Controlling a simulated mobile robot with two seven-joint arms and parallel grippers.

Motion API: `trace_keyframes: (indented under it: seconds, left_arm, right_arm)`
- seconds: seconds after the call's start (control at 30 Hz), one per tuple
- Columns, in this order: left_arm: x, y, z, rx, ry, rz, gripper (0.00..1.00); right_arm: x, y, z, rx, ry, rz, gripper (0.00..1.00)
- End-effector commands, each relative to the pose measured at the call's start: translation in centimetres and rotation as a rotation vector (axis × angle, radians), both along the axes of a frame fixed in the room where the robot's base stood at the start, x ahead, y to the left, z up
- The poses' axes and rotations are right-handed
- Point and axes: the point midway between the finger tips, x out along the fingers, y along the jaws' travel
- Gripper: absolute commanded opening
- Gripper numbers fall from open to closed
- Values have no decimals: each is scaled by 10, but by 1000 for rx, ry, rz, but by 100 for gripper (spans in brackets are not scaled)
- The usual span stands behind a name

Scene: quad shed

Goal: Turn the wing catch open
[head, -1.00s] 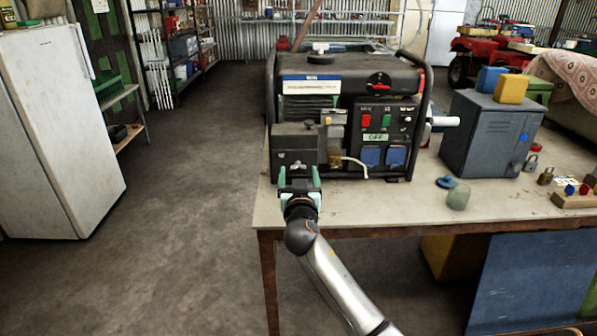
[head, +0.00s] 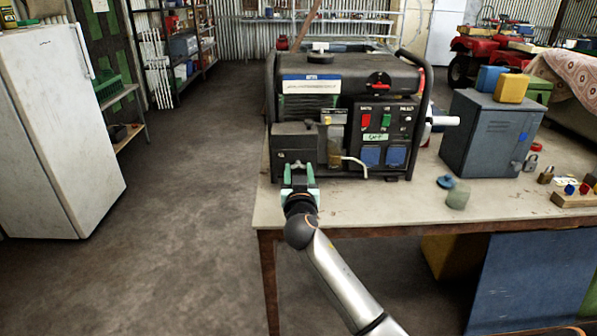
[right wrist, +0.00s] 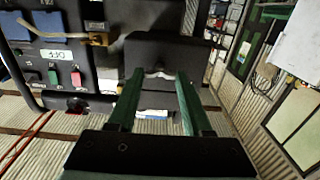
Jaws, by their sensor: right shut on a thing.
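The wing catch (right wrist: 158,75) is a small pale metal piece on the front of the dark box (head: 289,140) at the lower left of the generator (head: 350,78). In the right wrist view it lies crosswise between my green fingertips. My right gripper (head: 300,170) reaches up to the box front from below, and it also shows in the right wrist view (right wrist: 160,77). It is shut on the wing catch, with one finger on each side. In the head view the catch is small and partly hard to make out. My left gripper is not in view.
The generator stands on a workbench (head: 400,205) whose front edge crosses below my gripper. A grey metal cabinet (head: 478,145), a round greenish object (head: 457,196) and padlocks stand to the right. The floor to the left, toward the white fridge (head: 55,130), is clear.

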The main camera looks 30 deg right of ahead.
Motion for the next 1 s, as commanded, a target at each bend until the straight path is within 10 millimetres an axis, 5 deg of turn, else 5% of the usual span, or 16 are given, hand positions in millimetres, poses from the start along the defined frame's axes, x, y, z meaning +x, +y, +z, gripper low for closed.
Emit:
trace_keyframes:
  seconds: [0.2, 0.57, 1.0]
  left_arm:
    - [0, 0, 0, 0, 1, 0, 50]
    - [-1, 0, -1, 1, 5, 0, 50]
    - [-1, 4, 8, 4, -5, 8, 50]
  right_arm:
    - [0, 0, 0, 1, 1, 0, 0]
    - [0, 0, 0, -39, 25, 0, 0]
    - [0, 1, 1, -320, 196, 0, 0]
